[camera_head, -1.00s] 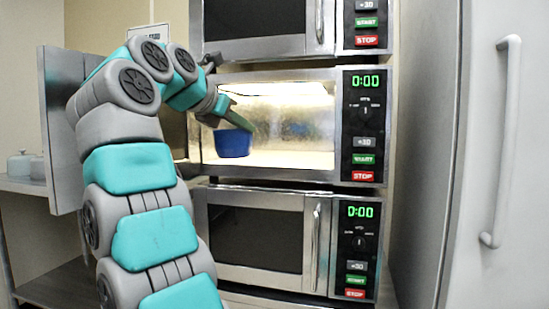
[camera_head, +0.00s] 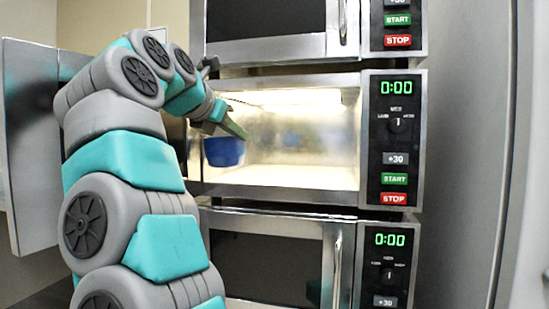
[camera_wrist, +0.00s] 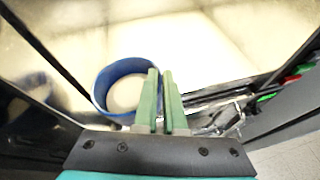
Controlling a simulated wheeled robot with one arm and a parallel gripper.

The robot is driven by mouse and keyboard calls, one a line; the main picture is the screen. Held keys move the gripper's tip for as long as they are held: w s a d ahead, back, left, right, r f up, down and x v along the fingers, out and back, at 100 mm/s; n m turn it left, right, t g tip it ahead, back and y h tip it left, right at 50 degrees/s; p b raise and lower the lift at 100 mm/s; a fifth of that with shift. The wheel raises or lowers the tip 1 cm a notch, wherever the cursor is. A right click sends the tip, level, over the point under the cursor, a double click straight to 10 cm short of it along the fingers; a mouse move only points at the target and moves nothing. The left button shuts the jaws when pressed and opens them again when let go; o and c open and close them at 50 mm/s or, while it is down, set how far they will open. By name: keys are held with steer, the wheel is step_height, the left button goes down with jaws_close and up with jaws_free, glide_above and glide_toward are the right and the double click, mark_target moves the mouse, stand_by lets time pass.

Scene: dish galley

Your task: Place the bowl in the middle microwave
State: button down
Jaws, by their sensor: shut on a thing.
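The blue bowl (camera_head: 224,152) hangs from my gripper (camera_head: 236,131) at the open front of the middle microwave (camera_head: 300,190), toward the left of its opening. In the wrist view my gripper's green fingers (camera_wrist: 161,100) are shut on the rim of the bowl (camera_wrist: 103,88), which looks upright with a pale inside. The microwave's lit cavity (camera_wrist: 200,45) shows beyond the bowl and looks empty. Its door (camera_head: 30,140) stands open at the left, partly behind my arm. The fingers hide part of the bowl's rim.
Another microwave (camera_head: 275,48) is stacked above and one (camera_head: 270,222) below, both with doors closed. The middle one's control panel (camera_head: 396,140) reads 0:00. A grey upright surface (camera_head: 465,150) stands to the right.

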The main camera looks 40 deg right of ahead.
steer(key=w+d+f+p, duration=0.1)
steer(key=w+d+p, duration=0.2)
steer(key=d, duration=0.8)
steer(key=shift+w+d, duration=0.35)
steer(key=shift+w, duration=0.45)
steer(key=shift+f, duration=0.35)
steer(key=shift+d+f, duration=0.15)
steer(key=shift+f, duration=1.3)
steer(key=c, duration=1)
jaws_free()
